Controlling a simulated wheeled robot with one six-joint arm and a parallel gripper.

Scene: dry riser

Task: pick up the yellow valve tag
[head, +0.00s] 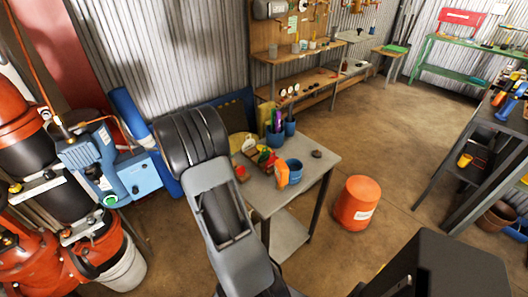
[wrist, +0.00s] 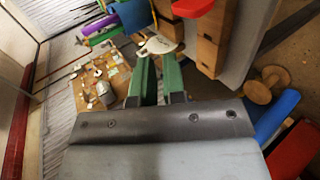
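A pale, cream-coloured flat tag with a hole (wrist: 157,45) lies just beyond my fingertips in the wrist view. It looks more off-white than yellow, and I cannot tell if the fingers touch it. My gripper (wrist: 159,62) has two green fingers with a narrow dark gap between them, and nothing clearly shows in that gap.
The table also holds a blue mug (head: 294,171), an orange item (head: 281,175), a dark puck (head: 316,154) and a blue pen cup (head: 290,127). An orange bucket (head: 357,203) stands on open floor.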

